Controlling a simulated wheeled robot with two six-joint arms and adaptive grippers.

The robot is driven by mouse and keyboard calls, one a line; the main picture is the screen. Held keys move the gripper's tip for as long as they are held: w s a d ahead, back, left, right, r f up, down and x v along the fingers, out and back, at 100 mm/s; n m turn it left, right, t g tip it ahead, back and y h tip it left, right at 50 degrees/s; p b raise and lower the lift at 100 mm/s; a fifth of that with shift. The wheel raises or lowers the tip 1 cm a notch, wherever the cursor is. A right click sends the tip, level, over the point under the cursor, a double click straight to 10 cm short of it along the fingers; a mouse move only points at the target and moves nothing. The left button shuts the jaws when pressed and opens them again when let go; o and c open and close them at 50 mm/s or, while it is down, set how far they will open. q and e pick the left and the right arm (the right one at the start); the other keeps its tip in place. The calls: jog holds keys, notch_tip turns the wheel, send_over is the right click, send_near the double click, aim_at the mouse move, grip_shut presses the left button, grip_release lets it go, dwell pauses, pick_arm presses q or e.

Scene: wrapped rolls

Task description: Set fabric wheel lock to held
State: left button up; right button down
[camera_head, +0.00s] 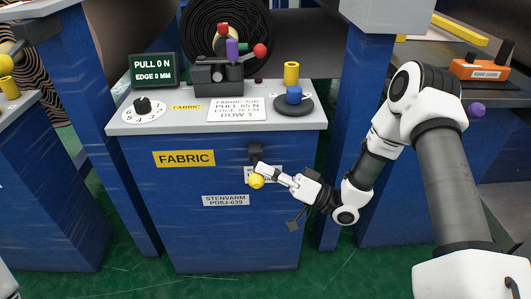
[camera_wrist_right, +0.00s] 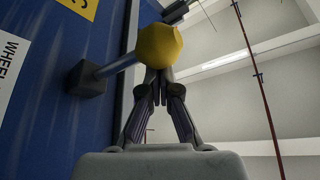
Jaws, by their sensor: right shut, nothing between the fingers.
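The fabric wheel lock is a lever on the blue front of the FABRIC cabinet (camera_head: 195,240), with a dark mount and a yellow ball knob (camera_head: 257,181). In the right wrist view the knob (camera_wrist_right: 159,45) sits on a grey rod that comes out of a dark block (camera_wrist_right: 86,80). My right gripper (camera_head: 270,177) is at the knob, its fingers shut and empty. In the wrist view its fingertips (camera_wrist_right: 158,75) meet just below the knob, touching it or very close. Part of the label behind the lever is hidden. My left gripper is not in view.
On the cabinet top stand a display reading PULL 0 N (camera_head: 153,70), a dial (camera_head: 143,106), a black device with coloured knobs (camera_head: 218,75) and a blue knob with a yellow post (camera_head: 294,95). Blue posts flank the cabinet. Green floor lies in front.

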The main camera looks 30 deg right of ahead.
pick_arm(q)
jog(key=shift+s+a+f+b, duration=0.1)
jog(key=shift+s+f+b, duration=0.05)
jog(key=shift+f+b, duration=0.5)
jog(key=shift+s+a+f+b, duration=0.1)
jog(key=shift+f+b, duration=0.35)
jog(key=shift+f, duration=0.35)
pick_arm(e)
jog(key=shift+s+a+f+n+g+y, duration=0.15)
jog(key=shift+f+n, duration=0.3)
jog(key=shift+f, duration=0.35)
jog(key=shift+f+n+g+y, duration=0.15)
jog(key=shift+f+n, duration=0.3)
jog(key=shift+f, duration=0.45)
jog(key=shift+s, duration=0.1)
